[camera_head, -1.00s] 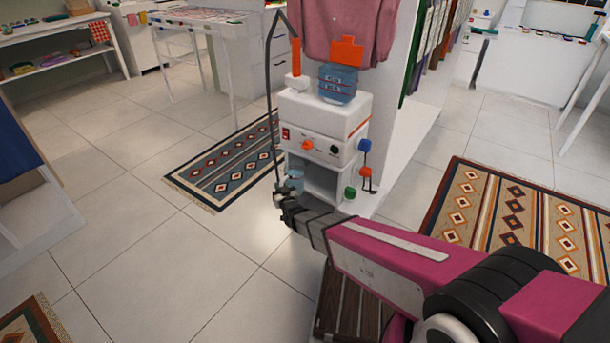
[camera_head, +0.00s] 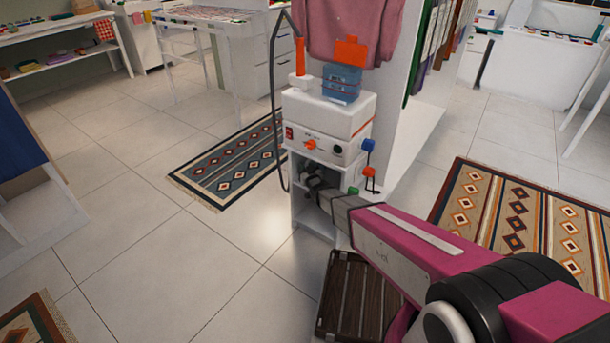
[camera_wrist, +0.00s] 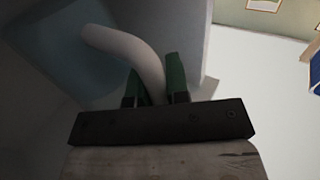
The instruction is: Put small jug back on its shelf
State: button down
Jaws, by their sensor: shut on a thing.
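In the wrist view, my gripper (camera_wrist: 154,92) has its dark green fingers closed around a pale curved handle (camera_wrist: 130,50), which appears to be the small jug's. A dim blue-grey surface lies beyond it; I cannot tell how much of that is the jug's body. In the head view, my gripper (camera_head: 313,178) reaches into the open compartment of the white shelf unit (camera_head: 314,222), below the box with knobs. The jug's body is hidden or too dark to make out there. I cannot tell whether it touches the shelf.
A white box with knobs (camera_head: 325,145) sits directly above the compartment, with a blue container (camera_head: 342,84) on top. Coloured knobs (camera_head: 369,146) stick out on the right. A dark slatted wooden piece (camera_head: 357,300) is below my arm. The tiled floor at left is open.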

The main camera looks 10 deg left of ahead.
jog(key=shift+s+f, duration=0.1)
jog(key=shift+f, duration=1.6)
jog(key=shift+f, duration=0.1)
jog(key=c, duration=1.1)
grip_release()
jog(key=shift+s+d, duration=0.1)
jog(key=shift+s, duration=0.1)
jog(key=v, duration=1.1)
jog(key=shift+s, duration=0.2)
jog(key=shift+d, duration=0.1)
